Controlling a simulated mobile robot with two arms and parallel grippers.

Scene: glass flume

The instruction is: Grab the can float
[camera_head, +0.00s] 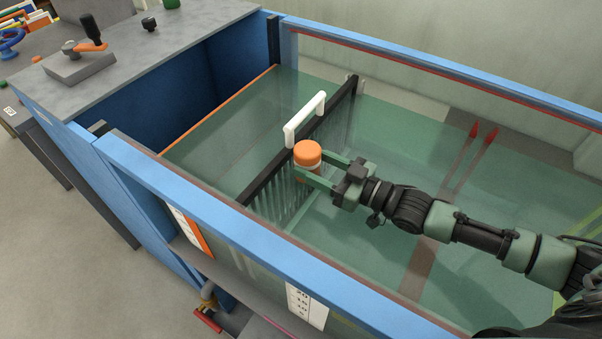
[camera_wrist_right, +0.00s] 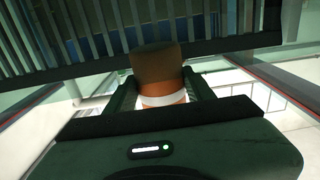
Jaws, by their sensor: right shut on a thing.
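The can float (camera_head: 307,153) is an orange cylinder with a white band, upright in the flume beside the black-framed grate. My right gripper (camera_head: 318,171) reaches in from the right with its two green fingers on either side of the can and is shut on it. In the right wrist view the can float (camera_wrist_right: 158,75) stands between the dark fingers, its top close to the grate bars. The can's lower part is hidden by the fingers and the gripper body. My left gripper is not in view.
The grate (camera_head: 275,185) with a white handle (camera_head: 304,118) crosses the flume just left of the can. Blue-railed glass walls (camera_head: 270,257) bound the flume in front and behind. Two red-tipped rods (camera_head: 473,131) stand toward the back right.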

